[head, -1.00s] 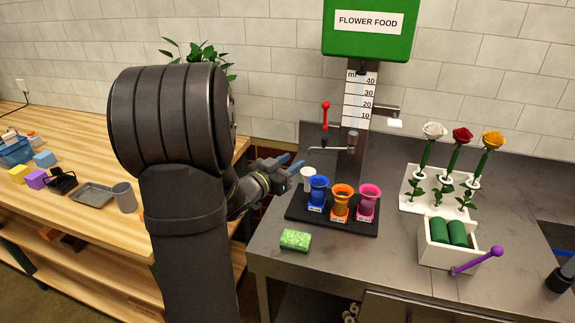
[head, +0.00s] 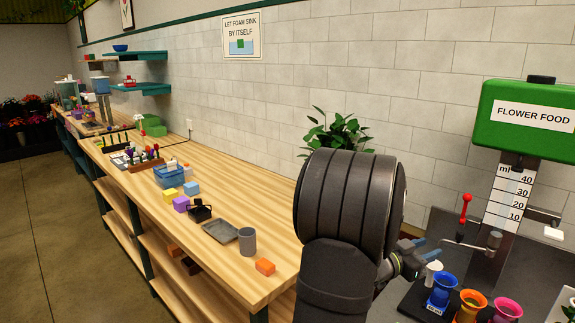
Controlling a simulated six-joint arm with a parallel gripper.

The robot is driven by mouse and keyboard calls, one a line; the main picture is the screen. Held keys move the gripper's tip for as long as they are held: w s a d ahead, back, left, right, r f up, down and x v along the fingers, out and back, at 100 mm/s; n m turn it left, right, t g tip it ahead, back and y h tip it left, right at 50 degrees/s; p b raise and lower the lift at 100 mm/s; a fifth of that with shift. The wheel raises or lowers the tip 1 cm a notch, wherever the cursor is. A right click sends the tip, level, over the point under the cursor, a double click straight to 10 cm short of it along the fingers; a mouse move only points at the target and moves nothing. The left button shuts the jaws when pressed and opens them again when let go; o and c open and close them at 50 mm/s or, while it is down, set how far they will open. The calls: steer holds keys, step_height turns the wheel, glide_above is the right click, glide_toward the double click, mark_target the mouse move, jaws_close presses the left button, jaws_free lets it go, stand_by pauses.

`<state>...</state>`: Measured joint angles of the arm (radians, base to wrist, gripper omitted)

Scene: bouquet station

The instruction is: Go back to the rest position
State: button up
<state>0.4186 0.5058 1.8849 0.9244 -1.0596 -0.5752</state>
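My gripper (head: 424,244) is at the right of the head view, over the dark metal counter, close to a small white cup (head: 432,273) and the blue vase (head: 441,292). My own arm hides part of it. Its blue fingertips show, but they are too small to tell whether they are apart or closed, or whether they touch the cup.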

mark_target(457, 237)
steer(key=x, duration=1.4)
steer(key=shift+s, duration=0.1)
